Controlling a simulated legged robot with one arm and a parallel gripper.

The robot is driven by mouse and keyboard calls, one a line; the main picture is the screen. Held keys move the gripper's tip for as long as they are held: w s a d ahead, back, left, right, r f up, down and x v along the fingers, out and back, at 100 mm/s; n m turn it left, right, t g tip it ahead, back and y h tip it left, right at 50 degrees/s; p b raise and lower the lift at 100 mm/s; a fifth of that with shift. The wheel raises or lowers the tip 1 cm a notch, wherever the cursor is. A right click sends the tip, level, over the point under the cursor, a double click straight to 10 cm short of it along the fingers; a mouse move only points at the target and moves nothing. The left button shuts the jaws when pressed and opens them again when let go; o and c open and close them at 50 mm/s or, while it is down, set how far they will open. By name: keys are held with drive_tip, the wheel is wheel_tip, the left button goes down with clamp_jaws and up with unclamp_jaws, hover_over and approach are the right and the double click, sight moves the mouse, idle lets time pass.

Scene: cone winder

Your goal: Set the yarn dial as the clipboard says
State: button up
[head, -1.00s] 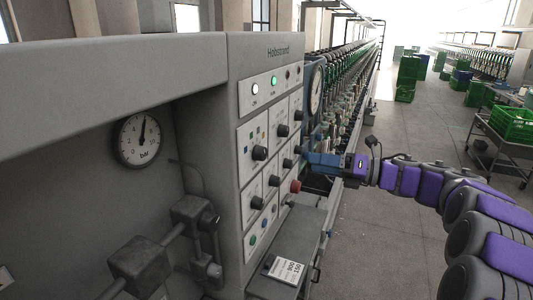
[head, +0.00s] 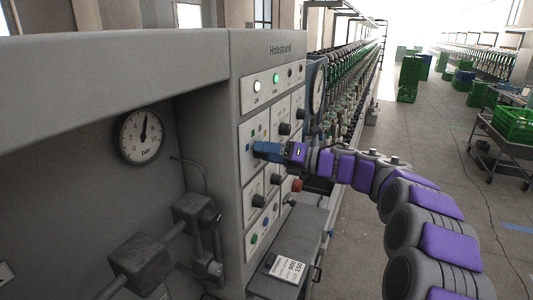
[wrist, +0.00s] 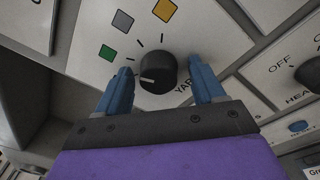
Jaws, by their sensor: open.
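The yarn dial is a black round knob (wrist: 158,72) on a pale panel, with part of the word "YAR" beside it. Green, grey and orange squares with tick marks lie around it in the wrist view. A white mark on the knob points to the left, below the green square. My gripper (wrist: 163,90) is open, its blue fingers on either side of the knob; whether they touch it I cannot tell.
Other black knobs (head: 285,128), a red button (head: 296,185) and lit lamps (head: 276,78) crowd the same panel. A pressure gauge (head: 141,136) and pipes are at left.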

drive_tip(key=shift+w+d, duration=0.1)
drive_tip(key=shift+d, duration=0.45)
drive_tip(key=shift+a, duration=0.65)
drive_tip(key=c, duration=0.5)
drive_tip(key=shift+d, duration=0.1)
drive_tip(key=c, duration=0.5)
